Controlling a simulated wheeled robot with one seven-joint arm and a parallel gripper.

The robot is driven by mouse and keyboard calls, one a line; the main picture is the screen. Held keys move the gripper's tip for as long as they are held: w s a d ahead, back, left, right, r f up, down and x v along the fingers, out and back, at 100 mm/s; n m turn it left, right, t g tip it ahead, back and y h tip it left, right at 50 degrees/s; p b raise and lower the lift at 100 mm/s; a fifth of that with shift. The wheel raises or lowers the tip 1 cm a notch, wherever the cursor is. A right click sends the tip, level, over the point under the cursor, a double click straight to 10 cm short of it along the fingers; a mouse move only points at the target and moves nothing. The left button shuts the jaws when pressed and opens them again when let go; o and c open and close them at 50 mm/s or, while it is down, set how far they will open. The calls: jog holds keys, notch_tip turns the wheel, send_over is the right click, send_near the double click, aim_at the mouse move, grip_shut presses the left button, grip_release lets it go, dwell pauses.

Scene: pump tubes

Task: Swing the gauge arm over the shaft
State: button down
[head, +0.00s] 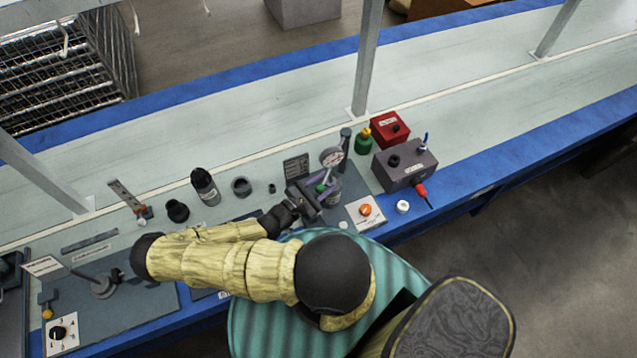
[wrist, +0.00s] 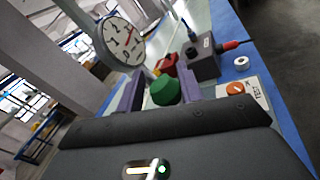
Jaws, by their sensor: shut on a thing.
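The gauge (head: 332,157), a round white dial with a dark needle, stands beside a dark upright post (head: 345,140) on the right part of the bench. In the wrist view the dial (wrist: 124,40) is large at the upper left. My gripper (head: 322,189) is shut on a green knob just below the dial. The green knob (wrist: 165,90) shows between my two fingers in the wrist view. A grey metal cylinder (head: 334,198), perhaps the shaft, stands just right of my fingers and is partly hidden. The link between knob and gauge is mostly hidden.
A panel with an orange button (head: 365,210) lies right of my gripper, with a white ring (head: 403,207) beyond it. A grey box (head: 405,166), red box (head: 390,129) and green bottle (head: 363,141) stand to the right.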

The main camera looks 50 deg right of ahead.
jog(key=shift+s+d, duration=0.1)
jog(key=shift+s, duration=0.05)
jog(key=c, duration=1.2)
grip_release()
jog(key=shift+o, duration=0.3)
jog(key=shift+d, duration=0.1)
jog(key=shift+a, duration=0.2)
jog(key=w+a+b, duration=0.1)
jog(key=a+b, duration=0.5)
jog(key=a, duration=1.1)
jog(key=shift+w, duration=0.2)
jog(key=shift+a, duration=0.1)
